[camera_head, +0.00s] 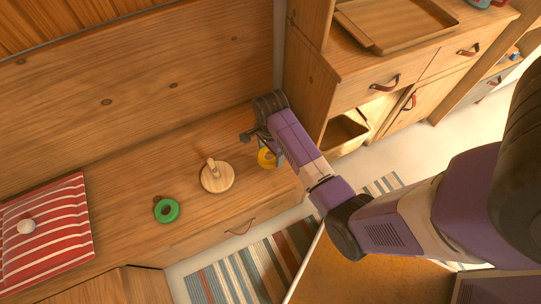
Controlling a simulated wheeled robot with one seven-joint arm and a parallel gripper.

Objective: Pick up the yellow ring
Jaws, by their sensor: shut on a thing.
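The yellow ring (266,158) shows beside my gripper (271,153), over the right end of the wooden bench top. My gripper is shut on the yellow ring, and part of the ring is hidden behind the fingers. I cannot tell whether the ring touches the wood or is a little above it.
A round wooden base with an upright peg (216,177) stands just left of my gripper. A green ring (166,210) lies further left. A red striped cushion (48,232) with a white round thing (26,226) is at the far left. A cabinet (352,72) rises on the right.

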